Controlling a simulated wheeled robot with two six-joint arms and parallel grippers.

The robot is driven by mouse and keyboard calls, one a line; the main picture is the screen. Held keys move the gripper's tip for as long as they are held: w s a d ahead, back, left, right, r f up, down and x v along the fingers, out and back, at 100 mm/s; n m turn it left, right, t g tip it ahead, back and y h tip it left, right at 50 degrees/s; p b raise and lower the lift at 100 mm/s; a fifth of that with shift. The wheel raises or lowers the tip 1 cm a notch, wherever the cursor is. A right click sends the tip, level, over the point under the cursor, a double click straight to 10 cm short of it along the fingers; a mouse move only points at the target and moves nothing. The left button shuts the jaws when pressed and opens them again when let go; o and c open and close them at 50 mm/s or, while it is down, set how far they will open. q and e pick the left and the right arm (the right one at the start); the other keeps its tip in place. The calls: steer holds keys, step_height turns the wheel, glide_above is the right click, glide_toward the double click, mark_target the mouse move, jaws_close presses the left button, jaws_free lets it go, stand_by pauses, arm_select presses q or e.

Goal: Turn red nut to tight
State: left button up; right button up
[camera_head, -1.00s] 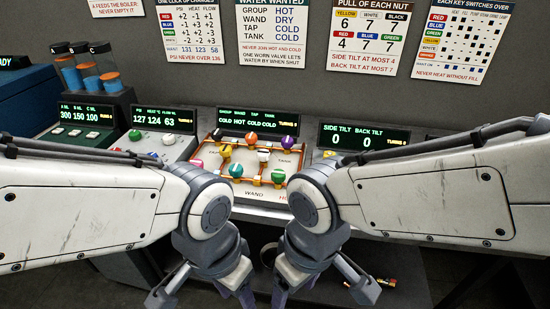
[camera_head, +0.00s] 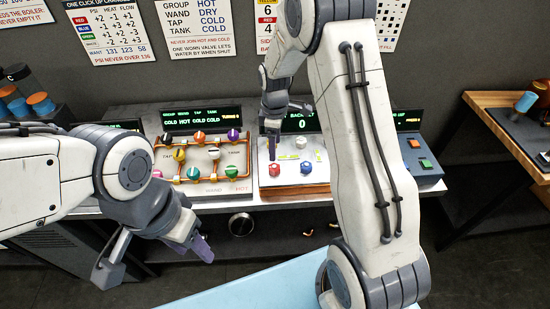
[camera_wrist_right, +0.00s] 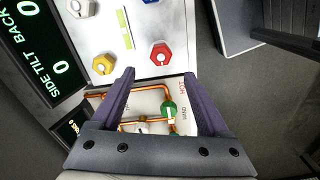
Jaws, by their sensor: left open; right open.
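The red nut (camera_head: 274,169) sits on the white tilt panel (camera_head: 290,178), at its front left in the head view. In the right wrist view the red nut (camera_wrist_right: 161,53) lies just beyond the fingertips. My right gripper (camera_head: 272,155) points down above and behind the nut; in the right wrist view its jaws (camera_wrist_right: 158,76) are apart with nothing held. The blue nut (camera_head: 306,167) is right of the red one. A yellow nut (camera_wrist_right: 103,63) and a white nut (camera_wrist_right: 80,8) are on the same panel. My left gripper (camera_head: 155,262) is open and empty, low in front of the bench.
The tilt display (camera_wrist_right: 38,65) reads 0 for side and back. The valve panel (camera_head: 205,180) with coloured knobs and copper pipes stands close left of the tilt panel. A box with green and orange buttons (camera_head: 422,152) is at right. A wooden table (camera_head: 490,100) stands further right.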

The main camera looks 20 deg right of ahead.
mark_target(275, 167)
step_height(275, 167, down, 9)
steer(key=p, duration=0.3)
steer(key=shift+s+f, duration=0.1)
jaws_close()
